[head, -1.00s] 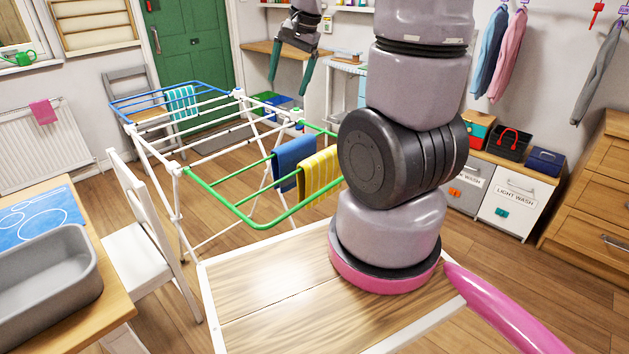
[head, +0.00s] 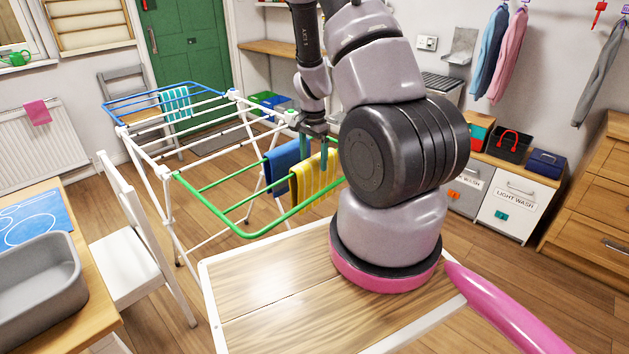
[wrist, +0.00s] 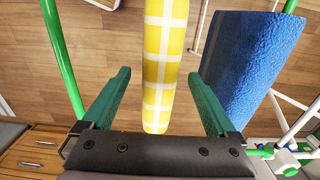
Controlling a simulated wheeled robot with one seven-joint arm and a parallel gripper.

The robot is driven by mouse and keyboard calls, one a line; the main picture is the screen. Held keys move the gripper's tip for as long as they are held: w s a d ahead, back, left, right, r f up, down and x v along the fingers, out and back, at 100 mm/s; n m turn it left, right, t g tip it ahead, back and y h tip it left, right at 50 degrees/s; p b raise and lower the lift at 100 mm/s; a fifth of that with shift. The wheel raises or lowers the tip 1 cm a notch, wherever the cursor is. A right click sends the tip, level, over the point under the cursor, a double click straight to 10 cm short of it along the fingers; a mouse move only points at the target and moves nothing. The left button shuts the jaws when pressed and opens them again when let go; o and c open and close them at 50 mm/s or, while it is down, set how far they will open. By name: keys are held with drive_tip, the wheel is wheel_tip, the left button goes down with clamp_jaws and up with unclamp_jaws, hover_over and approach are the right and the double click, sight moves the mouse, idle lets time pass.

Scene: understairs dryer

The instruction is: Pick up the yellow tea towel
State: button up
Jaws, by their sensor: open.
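The yellow tea towel (head: 314,178), with a white check, hangs over the green end rails of the drying rack (head: 216,207). In the wrist view the towel (wrist: 165,60) runs down the middle, between the two green fingers. My gripper (head: 318,158) is open, pointing down at the towel from above; it also shows in the wrist view (wrist: 160,98). A finger stands on each side of the towel, with a gap to each. A blue towel (head: 285,165) hangs just left of the yellow one, and right of it in the wrist view (wrist: 250,65).
A teal striped cloth (head: 176,103) hangs at the rack's far blue end. A white chair (head: 135,245) and a table with a grey tub (head: 40,290) stand at left. Laundry bins (head: 508,208) stand at right, with open floor before them.

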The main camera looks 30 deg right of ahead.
sight(314, 171)
drive_tip(key=f, duration=0.5)
drive_tip(key=shift+w+d+f, duration=0.1)
drive_tip(key=shift+d+f, duration=0.15)
drive_tip(key=shift+f, duration=0.1)
drive_tip(key=shift+c, duration=0.3)
clamp_jaws()
drive_tip(key=shift+r, duration=0.1)
wheel_tip(314, 171, up, 18)
idle(0.5)
